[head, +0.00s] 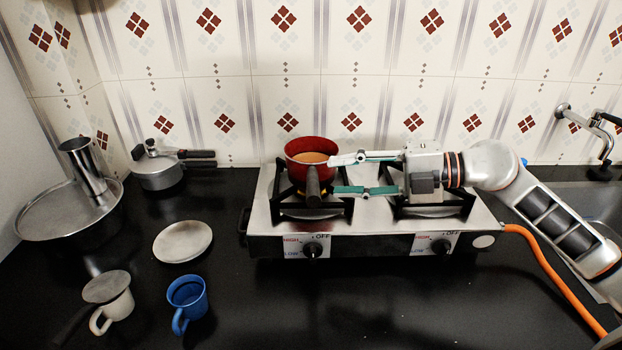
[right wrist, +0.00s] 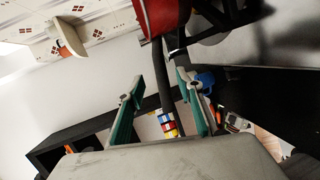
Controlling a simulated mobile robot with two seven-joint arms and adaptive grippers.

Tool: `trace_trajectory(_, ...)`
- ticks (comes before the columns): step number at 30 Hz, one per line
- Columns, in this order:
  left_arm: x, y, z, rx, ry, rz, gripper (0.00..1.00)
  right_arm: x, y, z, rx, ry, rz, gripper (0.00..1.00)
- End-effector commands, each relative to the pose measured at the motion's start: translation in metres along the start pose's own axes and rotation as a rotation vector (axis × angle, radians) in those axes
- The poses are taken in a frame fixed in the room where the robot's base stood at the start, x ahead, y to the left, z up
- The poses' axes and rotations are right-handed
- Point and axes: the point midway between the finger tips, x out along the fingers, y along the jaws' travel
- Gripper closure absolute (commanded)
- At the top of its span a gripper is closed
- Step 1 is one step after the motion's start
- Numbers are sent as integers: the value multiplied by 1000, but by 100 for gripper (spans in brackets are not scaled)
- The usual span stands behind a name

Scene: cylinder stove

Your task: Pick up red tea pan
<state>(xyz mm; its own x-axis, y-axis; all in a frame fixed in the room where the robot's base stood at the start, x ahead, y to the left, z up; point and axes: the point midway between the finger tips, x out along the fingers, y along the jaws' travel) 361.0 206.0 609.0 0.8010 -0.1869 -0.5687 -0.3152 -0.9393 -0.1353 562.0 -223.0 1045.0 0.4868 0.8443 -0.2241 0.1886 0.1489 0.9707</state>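The red tea pan (head: 311,148) sits upright on the left burner of the stove, with brown liquid inside. Its dark handle (head: 313,187) points toward me. In the right wrist view, part of the red pan (right wrist: 159,16) shows at the top. My right gripper (head: 336,175) comes in from the right, its two green-padded fingers spread apart, with tips close beside the pan and handle. In the right wrist view the handle (right wrist: 168,80) appears between the open fingers (right wrist: 160,84); I cannot tell if either touches it. My left gripper is not in view.
The two-burner stove (head: 375,243) has an empty right burner under my right arm. An orange hose (head: 550,262) runs from its right side.

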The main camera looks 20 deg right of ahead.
Motion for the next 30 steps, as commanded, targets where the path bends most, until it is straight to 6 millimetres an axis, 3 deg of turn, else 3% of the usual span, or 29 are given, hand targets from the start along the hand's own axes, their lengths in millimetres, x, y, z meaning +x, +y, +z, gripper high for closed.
trace_trajectory(15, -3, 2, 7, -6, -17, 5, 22, 61, 0, -4, -2, 1, 3, 64)
trace_trajectory(24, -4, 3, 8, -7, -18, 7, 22, 65, -1, -4, -1, 0, 0, 64)
trace_trajectory(28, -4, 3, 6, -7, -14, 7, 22, 65, -1, -4, -2, 0, 0, 98)
trace_trajectory(30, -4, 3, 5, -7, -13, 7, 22, 65, -1, -4, -2, 0, 0, 100)
